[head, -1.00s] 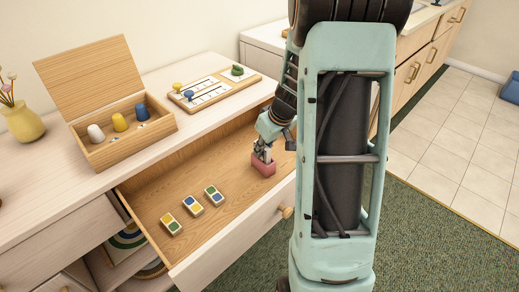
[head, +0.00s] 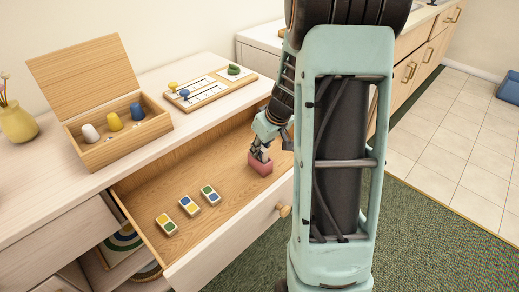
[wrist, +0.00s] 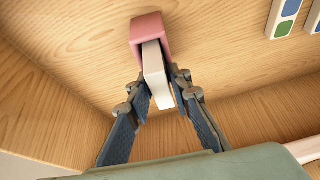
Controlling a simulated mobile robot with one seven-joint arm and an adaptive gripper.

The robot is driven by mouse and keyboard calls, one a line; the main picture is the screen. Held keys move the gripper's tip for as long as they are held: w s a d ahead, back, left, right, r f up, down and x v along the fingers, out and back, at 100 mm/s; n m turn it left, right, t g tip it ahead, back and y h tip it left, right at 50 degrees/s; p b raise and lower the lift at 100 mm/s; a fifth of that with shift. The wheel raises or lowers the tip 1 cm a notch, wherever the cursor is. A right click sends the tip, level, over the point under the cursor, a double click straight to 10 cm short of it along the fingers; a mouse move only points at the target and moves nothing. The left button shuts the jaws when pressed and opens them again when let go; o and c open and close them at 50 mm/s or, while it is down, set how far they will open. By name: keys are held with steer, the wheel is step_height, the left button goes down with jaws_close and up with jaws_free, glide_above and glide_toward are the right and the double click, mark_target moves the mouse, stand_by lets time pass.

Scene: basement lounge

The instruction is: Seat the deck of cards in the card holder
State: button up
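The card holder (wrist: 149,28) is a pink open box in the drawer, also in the head view (head: 261,164). The deck of cards (wrist: 156,75) is a pale slab in the wrist view. Its far end lies within the holder's mouth and its near end sticks out towards my gripper. How deep it sits cannot be told. My gripper (wrist: 160,80) has one finger on each side of the deck, the tips close against its sides. In the head view my gripper (head: 261,150) is right above the holder, and the deck is mostly hidden.
The open wooden drawer (head: 163,193) holds several coloured tiles (head: 190,206) left of the holder. On the top stand a wooden box (head: 118,143) with pegs, a board (head: 212,90) and a yellow vase (head: 18,121). The drawer walls are close around my gripper.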

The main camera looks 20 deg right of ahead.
steer(key=shift+o, duration=0.6)
steer(key=shift+s+f, duration=0.15)
steer(key=shift+f, duration=0.1)
steer(key=shift+r+p, duration=0.9)
steer(key=shift+p, duration=0.2)
steer(key=p+v, duration=0.2)
steer(key=v, duration=0.9)
steer(key=shift+r, duration=0.3)
